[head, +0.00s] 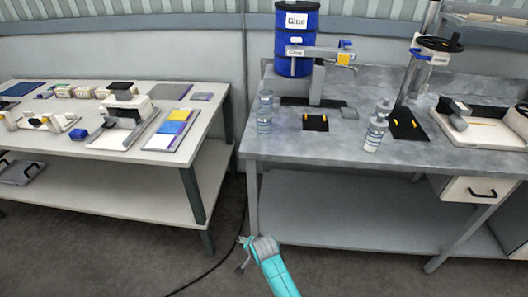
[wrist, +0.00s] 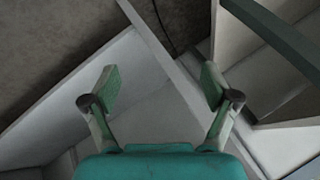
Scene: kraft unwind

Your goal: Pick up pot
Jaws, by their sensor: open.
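Several small clear jars with pale labels, which may include the pot, stand on the right grey table: one jar (head: 264,124) near its left edge with another (head: 265,99) behind it, and a front jar (head: 375,133) further right with another (head: 384,107) behind it. I cannot tell which one is the pot. My gripper (wrist: 160,88) is open and empty in the wrist view, with a pale surface and dark floor beyond it. In the head view my gripper (head: 243,250) is low, in front of the right table's left leg, below the tabletop and away from the jars.
The right table (head: 330,155) also carries a blue glue drum (head: 296,38), a clamp stand, a black pad with yellow marks (head: 315,122), a press and a tray. The left table (head: 75,138) holds blocks and sheets. A narrow floor gap separates the tables; a cable lies there.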

